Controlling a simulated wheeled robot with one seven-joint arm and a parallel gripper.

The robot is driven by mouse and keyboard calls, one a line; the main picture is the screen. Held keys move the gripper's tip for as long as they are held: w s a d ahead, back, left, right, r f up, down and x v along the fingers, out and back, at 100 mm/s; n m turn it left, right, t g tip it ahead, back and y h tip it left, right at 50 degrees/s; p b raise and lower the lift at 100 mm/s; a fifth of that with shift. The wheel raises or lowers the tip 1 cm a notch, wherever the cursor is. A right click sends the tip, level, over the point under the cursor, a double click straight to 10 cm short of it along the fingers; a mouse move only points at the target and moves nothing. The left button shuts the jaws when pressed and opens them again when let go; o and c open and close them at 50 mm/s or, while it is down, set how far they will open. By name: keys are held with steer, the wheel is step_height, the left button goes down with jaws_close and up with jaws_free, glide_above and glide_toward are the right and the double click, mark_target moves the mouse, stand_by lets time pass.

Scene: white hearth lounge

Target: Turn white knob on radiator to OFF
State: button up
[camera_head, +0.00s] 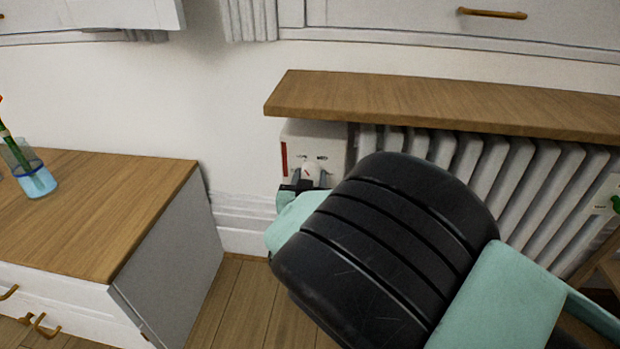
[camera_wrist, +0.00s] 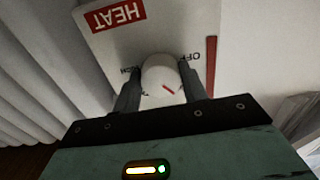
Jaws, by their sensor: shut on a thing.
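The white radiator (camera_head: 478,165) stands against the wall under a wooden shelf. At its left end is a white control panel (camera_head: 332,137), which also shows in the wrist view (camera_wrist: 185,28) with a red HEAT label and the word OFF. The round white knob (camera_wrist: 161,78) on it has a red pointer mark; in the head view the knob (camera_head: 311,170) is small and partly hidden. My gripper (camera_wrist: 164,84) is shut on the knob, one dark finger on each side. In the wrist view the red mark is slanted and sits on the lower part of the knob face.
A wooden shelf (camera_head: 440,103) juts out just above the radiator. A cabinet with a wooden top (camera_head: 110,200) stands at the left, with a glass of blue liquid (camera_head: 38,181) on it. A strip of wooden floor (camera_head: 240,300) is free between cabinet and arm.

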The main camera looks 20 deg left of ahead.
steer(key=shift+n, duration=0.3)
steer(key=n+p, duration=0.2)
steer(key=shift+r+n, duration=0.1)
steer(key=shift+n, duration=0.2)
steer(key=n+p, duration=0.2)
steer(key=n, duration=0.1)
steer(key=shift+d+n, duration=0.1)
steer(key=shift+n, duration=0.3)
steer(key=n+p, duration=0.1)
steer(key=n, duration=0.2)
steer(key=shift+n+p, duration=0.55)
steer(key=shift+n, duration=1.25)
steer(key=o, duration=1)
steer(key=shift+c, duration=0.2)
